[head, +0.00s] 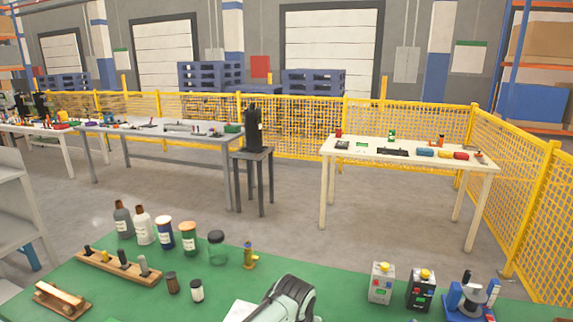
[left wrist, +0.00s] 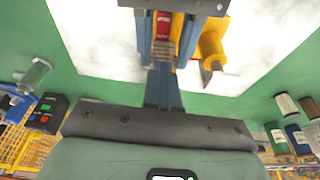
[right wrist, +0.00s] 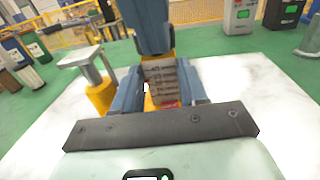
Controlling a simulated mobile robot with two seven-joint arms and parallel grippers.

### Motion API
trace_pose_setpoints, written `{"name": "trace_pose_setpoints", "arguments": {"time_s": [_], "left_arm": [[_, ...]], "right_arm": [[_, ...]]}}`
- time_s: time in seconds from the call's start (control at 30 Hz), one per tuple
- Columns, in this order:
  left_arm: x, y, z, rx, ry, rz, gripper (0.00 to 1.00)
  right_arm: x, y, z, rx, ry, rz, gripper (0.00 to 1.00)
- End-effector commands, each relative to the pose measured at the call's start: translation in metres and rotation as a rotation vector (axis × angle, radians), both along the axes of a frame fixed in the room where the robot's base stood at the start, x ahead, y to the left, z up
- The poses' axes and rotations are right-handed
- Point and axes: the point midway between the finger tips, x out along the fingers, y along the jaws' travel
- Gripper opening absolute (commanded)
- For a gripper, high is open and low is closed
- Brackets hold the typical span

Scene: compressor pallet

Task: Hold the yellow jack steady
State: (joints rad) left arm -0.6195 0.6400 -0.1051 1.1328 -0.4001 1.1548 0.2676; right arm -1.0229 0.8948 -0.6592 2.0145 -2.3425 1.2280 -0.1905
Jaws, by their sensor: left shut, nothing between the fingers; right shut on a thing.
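The yellow jack shows in the right wrist view as a yellow cylinder (right wrist: 98,95) with a grey metal top, beside a labelled part between the fingers of my right gripper (right wrist: 160,85). That part has a pale lined face, red low down and yellow edges. In the left wrist view the jack's yellow cylinder (left wrist: 210,42) is right of the red and yellow held part. My left gripper (left wrist: 160,85) is shut and empty, its blue fingertips close to that part. I cannot tell whether they touch it. In the head view the jack and both grippers are hidden or out of frame.
The jack is over a white marbled surface (right wrist: 235,80) on the green table (head: 215,285). Bottles (head: 188,238), a wooden rack (head: 117,266) and a brass fitting (head: 249,256) stand left.

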Motion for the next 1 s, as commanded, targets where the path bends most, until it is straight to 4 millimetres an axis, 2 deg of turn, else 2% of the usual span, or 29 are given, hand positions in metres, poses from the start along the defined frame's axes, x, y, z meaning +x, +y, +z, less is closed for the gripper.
{"name": "trace_pose_setpoints", "arguments": {"time_s": [0.5,1.0], "left_arm": [[0.007,0.016,0.001,0.003,-0.007,0.005,0.00],[0.008,0.017,0.001,0.001,-0.009,0.005,0.00]], "right_arm": [[0.000,0.000,0.000,0.001,-0.001,-0.002,0.00],[-0.001,0.000,0.000,0.000,-0.001,-0.001,0.00]]}}
